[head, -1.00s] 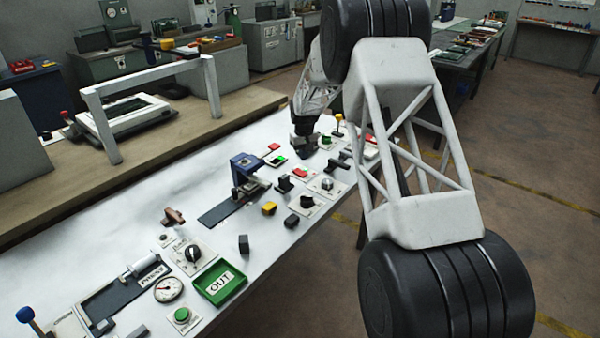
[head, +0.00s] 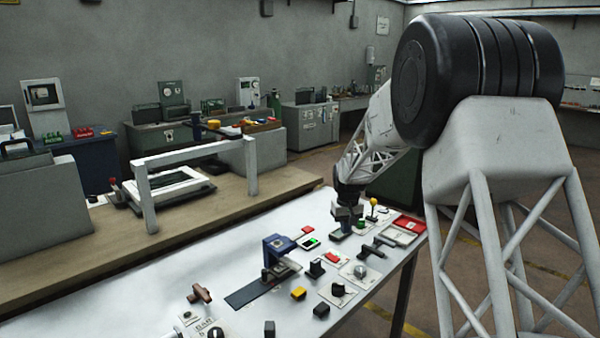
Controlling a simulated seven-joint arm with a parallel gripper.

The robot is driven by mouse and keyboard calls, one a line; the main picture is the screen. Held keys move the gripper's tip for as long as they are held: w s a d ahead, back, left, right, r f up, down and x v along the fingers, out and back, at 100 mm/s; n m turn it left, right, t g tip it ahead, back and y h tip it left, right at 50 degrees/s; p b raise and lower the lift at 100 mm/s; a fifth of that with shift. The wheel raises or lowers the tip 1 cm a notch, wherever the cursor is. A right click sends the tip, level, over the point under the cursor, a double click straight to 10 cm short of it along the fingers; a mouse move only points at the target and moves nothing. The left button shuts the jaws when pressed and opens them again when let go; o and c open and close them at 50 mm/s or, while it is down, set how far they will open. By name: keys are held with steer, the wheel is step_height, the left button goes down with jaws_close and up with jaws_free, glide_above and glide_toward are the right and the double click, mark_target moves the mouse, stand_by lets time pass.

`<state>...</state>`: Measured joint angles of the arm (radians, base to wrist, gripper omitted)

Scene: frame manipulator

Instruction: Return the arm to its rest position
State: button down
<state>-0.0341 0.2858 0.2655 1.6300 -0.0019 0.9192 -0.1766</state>
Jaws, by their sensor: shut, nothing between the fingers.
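My gripper (head: 343,228) is small in the head view, at the far end of the white work table (head: 120,312). It points down, shut and empty, just left of a green button (head: 361,226). Its fingertips are low over the table; I cannot tell whether they touch anything. My white lattice arm with black joints fills the right side of the view and hides part of the room behind it.
A blue press-like fixture (head: 279,252) stands mid-table, among several knobs, switches and small blocks. A grey gantry frame (head: 148,200) stands on the bench behind.

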steer(key=s+d+r, duration=0.1)
steer(key=s+r, duration=0.4)
steer(key=s, duration=0.4)
steer(key=s+r+m+t, duration=0.1)
steer(key=s+r, duration=0.4)
steer(key=s, duration=0.5)
steer(key=s+d+r, duration=0.1)
steer(key=s+r, duration=0.4)
steer(key=s, duration=0.4)
steer(key=s+d+f+m+t, duration=0.1)
steer(key=s+f, duration=0.1)
steer(key=s, duration=2.6)
steer(key=shift+s+d+f+m, duration=0.15)
steer(key=shift+s+f+m, duration=0.1)
steer(key=shift+f+m, duration=0.1)
